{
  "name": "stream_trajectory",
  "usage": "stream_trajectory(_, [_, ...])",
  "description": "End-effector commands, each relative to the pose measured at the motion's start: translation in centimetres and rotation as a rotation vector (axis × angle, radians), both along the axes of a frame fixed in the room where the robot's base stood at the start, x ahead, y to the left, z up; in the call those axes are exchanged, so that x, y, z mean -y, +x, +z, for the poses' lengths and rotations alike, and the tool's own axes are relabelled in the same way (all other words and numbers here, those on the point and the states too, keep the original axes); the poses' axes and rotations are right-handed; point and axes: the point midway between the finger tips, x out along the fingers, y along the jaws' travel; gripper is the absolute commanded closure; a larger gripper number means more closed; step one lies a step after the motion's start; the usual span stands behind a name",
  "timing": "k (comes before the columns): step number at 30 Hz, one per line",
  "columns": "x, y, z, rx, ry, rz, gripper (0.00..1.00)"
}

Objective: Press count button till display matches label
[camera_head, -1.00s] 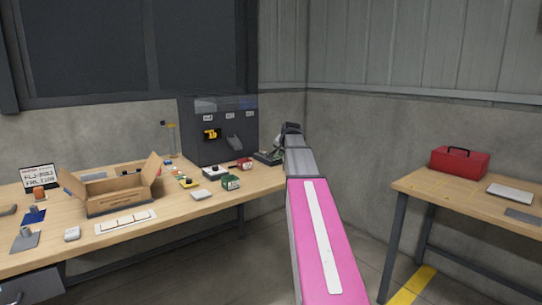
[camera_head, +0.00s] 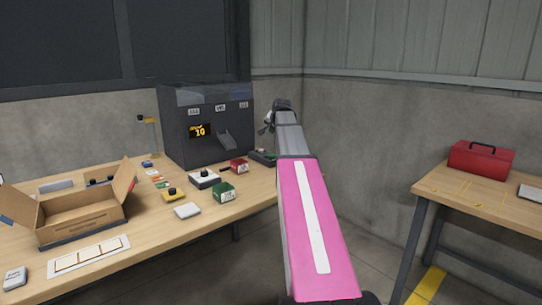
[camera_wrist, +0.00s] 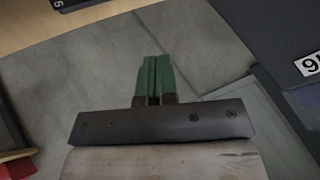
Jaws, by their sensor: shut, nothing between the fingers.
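The dark grey feeder cabinet (camera_head: 185,140) stands at the back right of the long bench. Its display (camera_head: 200,131) shows a yellow 10 under a smaller line I cannot read. Small white labels, one of them here (camera_head: 220,107), run along its top; their text is too small to read. A white box with a black button (camera_head: 204,178) and a yellow box with a dark button (camera_head: 173,195) sit on the bench before it. My gripper shows in the wrist view with green fingers (camera_wrist: 158,78) shut together, empty and touching nothing. In the head view my arm hides most of it.
An open cardboard box (camera_head: 80,216), a green box (camera_head: 222,192), a red box (camera_head: 239,166) and a white pad (camera_head: 187,211) lie on the bench. A red toolbox (camera_head: 481,159) stands on the right table. Open floor lies between the tables.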

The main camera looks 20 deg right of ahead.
Motion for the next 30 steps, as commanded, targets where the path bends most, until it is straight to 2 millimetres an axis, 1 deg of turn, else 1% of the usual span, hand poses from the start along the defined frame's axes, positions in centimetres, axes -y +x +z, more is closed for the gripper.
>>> stream_trajectory(5, [0.0, 0.0, -0.1, 0.000, 0.000, 0.000, 1.00])
stream_trajectory(8, [0.0, 0.0, -0.5, -0.001, 0.001, 0.001, 1.00])
stream_trajectory(14, [0.0, -0.1, -2.5, -0.002, 0.001, 0.001, 1.00])
stream_trajectory(24, [0.0, 0.0, -6.8, -0.001, 0.000, 0.000, 1.00])
stream_trajectory(30, [0.0, 0.0, -8.3, -0.001, 0.001, 0.001, 1.00])
